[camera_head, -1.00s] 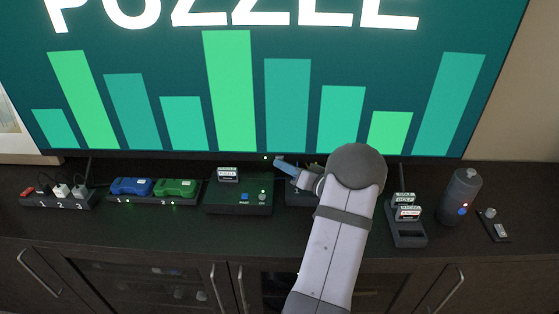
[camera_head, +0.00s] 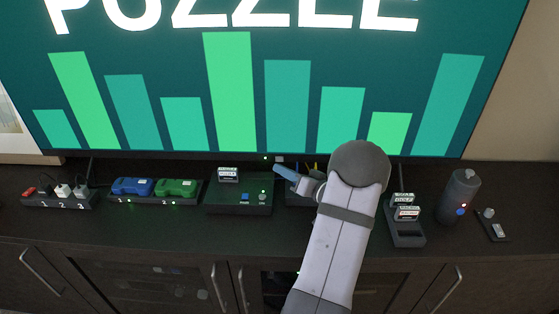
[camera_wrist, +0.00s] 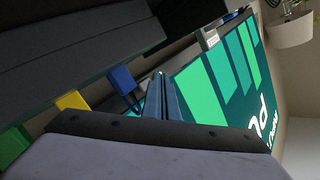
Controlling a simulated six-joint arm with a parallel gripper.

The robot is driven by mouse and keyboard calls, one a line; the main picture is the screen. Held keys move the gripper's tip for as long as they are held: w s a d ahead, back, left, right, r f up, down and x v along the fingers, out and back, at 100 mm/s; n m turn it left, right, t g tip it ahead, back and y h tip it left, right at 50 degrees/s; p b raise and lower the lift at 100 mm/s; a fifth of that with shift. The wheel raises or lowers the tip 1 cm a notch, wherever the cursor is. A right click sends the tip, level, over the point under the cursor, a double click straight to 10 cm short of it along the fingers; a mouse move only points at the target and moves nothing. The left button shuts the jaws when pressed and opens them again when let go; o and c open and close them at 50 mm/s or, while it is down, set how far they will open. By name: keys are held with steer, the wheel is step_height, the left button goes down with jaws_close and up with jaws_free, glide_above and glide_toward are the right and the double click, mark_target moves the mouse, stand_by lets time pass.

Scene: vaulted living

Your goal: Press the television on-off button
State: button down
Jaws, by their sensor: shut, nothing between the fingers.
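The television (camera_head: 237,90) is on in the head view, showing large white letters and green bars. Its screen also shows in the wrist view (camera_wrist: 225,75), turned sideways. A small grey square, which looks like the on-off button (camera_head: 280,159), is on the lower bezel, just right of a lit green light (camera_head: 265,157). My gripper (camera_head: 277,168) has blue fingers, shut and empty, just below and slightly left of that square, apparently clear of it. The fingers show in the wrist view (camera_wrist: 163,98), pointing toward the screen's edge.
On the dark cabinet (camera_head: 130,222) stand a power strip (camera_head: 58,201), a dock with blue and green game pads (camera_head: 155,198), a black console (camera_head: 238,205), a cartridge stand (camera_head: 405,236), a grey bottle (camera_head: 458,197) and a small switch box (camera_head: 493,229). A partly hidden holder is behind my arm.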

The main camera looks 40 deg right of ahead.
steer(key=shift+s+a+p, duration=0.8)
steer(key=shift+s+a, duration=1.15)
steer(key=shift+s, duration=0.05)
